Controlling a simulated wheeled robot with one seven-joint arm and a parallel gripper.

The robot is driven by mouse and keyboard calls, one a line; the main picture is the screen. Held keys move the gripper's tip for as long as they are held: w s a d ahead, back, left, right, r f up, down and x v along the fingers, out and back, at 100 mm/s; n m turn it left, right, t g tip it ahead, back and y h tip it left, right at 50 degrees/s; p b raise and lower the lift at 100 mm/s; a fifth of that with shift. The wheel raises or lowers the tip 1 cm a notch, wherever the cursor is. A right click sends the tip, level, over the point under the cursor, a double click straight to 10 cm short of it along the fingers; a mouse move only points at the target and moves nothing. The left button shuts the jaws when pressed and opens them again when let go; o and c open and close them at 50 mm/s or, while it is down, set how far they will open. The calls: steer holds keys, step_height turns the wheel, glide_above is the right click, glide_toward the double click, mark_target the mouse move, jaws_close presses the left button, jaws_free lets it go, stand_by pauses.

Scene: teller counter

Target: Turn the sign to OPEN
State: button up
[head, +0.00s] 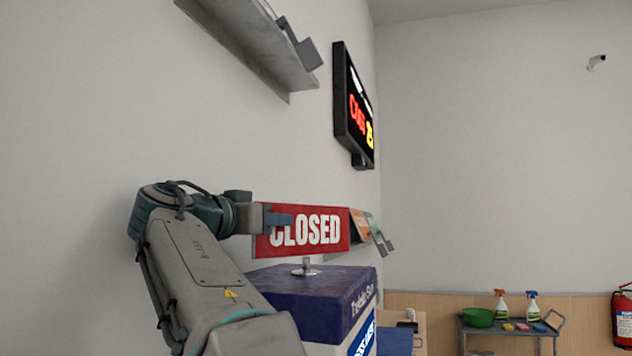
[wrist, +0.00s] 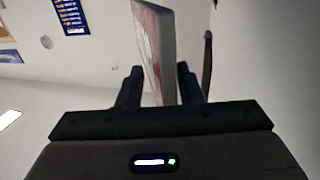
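The red sign (head: 318,229) shows white CLOSED lettering toward the head camera. It stands upright on a short metal post (head: 306,266) with a round base, on top of a dark blue box-like stand (head: 318,284). My gripper (head: 276,219) is at the sign's left end, and one finger covers part of the letter C. In the wrist view, the sign (wrist: 154,50) is seen nearly edge-on between the two dark fingers of my gripper (wrist: 160,85). The fingers are apart, with a gap showing on the left side of the sign. The sign's back is hidden in the head view.
A grey wall shelf (head: 258,47) and a lit display (head: 355,108) are on the wall above. A leaflet rack (head: 372,232) is behind the sign. A cart (head: 510,328) with spray bottles stands far right, near a fire extinguisher (head: 622,316).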

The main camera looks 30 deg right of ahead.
step_height(320, 180, up, 3)
steer(key=shift+w+a+f+p, duration=0.1)
steer(key=shift+a+f+p, duration=0.1)
steer(key=shift+p, duration=0.1)
steer(key=s+d+r, duration=0.6)
steer(key=s+d, duration=0.1)
steer(key=d, duration=0.2)
steer(key=shift+d+r, duration=0.2)
steer(key=shift+r, duration=0.2)
